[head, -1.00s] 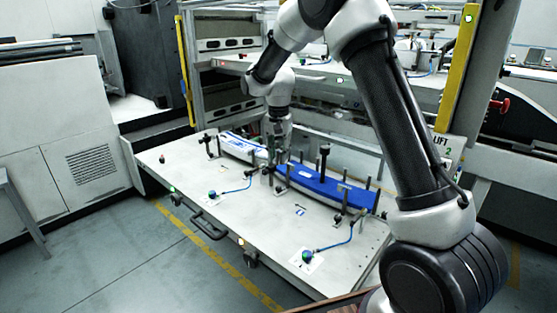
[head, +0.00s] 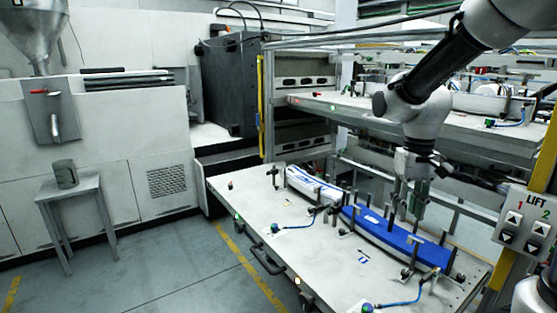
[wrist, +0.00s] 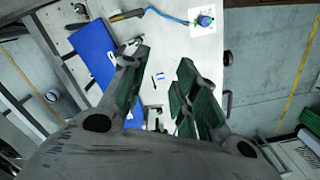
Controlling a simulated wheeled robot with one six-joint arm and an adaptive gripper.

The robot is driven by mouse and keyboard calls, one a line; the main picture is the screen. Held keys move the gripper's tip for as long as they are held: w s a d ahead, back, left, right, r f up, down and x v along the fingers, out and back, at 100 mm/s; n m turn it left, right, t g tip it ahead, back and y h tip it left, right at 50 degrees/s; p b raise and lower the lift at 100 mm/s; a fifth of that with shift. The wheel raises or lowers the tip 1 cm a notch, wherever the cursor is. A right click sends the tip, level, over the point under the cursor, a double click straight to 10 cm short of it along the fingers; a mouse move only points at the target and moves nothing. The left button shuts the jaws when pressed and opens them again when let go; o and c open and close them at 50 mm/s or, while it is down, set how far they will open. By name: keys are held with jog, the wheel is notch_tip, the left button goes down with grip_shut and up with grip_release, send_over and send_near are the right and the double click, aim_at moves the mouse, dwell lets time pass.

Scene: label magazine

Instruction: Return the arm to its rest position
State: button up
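My arm reaches down from the top right of the head view, folded at the elbow. My gripper (head: 409,204) hangs pointing down, in front of or over the right part of the blue label stack (head: 385,230); the gap to it is hard to judge. In the wrist view my gripper (wrist: 160,78) has its green-padded fingers spread apart, with nothing between them but the table seen behind. The blue stack (wrist: 93,48) lies beyond the left finger there. A white and blue label stack (head: 312,184) lies at the left of the table.
The pull-out table (head: 290,255) carries upright posts around the stacks and blue-hosed knobs (head: 367,307). A rack shelf (head: 350,108) stands behind. A lift button panel (head: 526,218) is at the right. A stool (head: 72,205) stands at the left; the floor before the table is clear.

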jog(key=s+d+r+t, duration=0.2)
jog(key=s+d+r, duration=0.1)
jog(key=s, duration=0.5)
jog(key=s+d+r+t, duration=0.2)
jog(key=s+r, duration=0.2)
jog(key=s, duration=0.3)
jog(key=shift+s+d+r+m+t, duration=0.4)
